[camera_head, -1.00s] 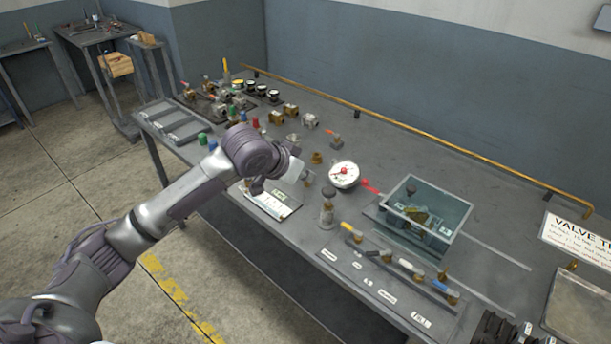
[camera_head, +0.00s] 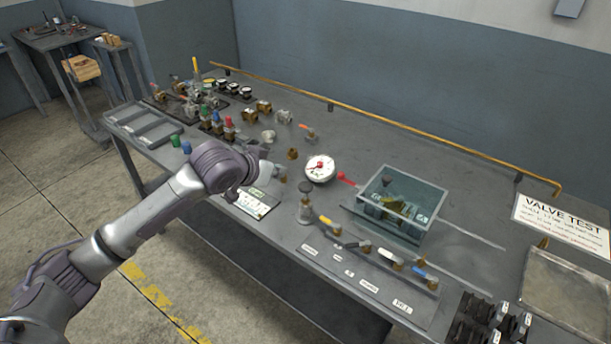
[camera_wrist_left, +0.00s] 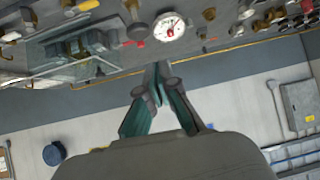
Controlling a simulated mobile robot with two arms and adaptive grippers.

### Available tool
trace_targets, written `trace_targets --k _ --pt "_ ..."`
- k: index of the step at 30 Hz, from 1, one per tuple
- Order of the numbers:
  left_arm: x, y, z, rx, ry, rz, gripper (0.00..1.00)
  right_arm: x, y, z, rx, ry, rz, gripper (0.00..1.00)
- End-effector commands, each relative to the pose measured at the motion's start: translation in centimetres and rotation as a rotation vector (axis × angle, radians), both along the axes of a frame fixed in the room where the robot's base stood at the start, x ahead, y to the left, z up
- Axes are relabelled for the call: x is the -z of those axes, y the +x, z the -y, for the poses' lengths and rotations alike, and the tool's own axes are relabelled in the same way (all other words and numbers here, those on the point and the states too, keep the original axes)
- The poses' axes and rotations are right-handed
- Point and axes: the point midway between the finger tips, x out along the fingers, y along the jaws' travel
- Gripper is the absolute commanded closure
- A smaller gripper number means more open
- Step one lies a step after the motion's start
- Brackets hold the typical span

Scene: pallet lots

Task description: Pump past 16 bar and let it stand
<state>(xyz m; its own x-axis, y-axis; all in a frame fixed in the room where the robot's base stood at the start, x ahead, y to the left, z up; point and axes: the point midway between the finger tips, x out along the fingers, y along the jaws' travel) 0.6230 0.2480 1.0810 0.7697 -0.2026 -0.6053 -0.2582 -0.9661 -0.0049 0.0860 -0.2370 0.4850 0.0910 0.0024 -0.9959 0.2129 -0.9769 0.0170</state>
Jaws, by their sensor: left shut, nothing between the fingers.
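The round white pressure gauge (camera_head: 320,168) with a red centre stands on the bench; it also shows in the left wrist view (camera_wrist_left: 170,27). Its reading is too small to tell. A red-handled lever (camera_head: 347,179) lies between the gauge and a glass-walled test tank (camera_head: 425,222) with brass parts inside. A fitting with a dark round knob (camera_head: 305,205) stands in front of the gauge. My left gripper (camera_head: 273,182) is left of the gauge, over the bench's near side; its fingers (camera_wrist_left: 158,80) are shut and empty in the left wrist view. My right gripper is out of view.
Several colour-handled valves (camera_head: 375,250) stand in a row along the labelled near edge. More valves and fittings (camera_head: 205,100) crowd the far left, near a grey tray (camera_head: 145,125). A brass pipe (camera_head: 400,122) runs along the back. A VALVE TEST sign (camera_head: 565,225) stands right.

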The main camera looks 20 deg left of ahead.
Motion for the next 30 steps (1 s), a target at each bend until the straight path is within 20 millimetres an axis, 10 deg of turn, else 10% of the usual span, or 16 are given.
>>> trace_targets --k 15,30 --pt "1.3 -4.1 1.1 0.088 -0.112 0.380 1.00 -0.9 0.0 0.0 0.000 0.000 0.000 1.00" --pt "1.3 -2.7 1.6 0.089 -0.115 0.385 1.00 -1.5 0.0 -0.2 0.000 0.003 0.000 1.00"
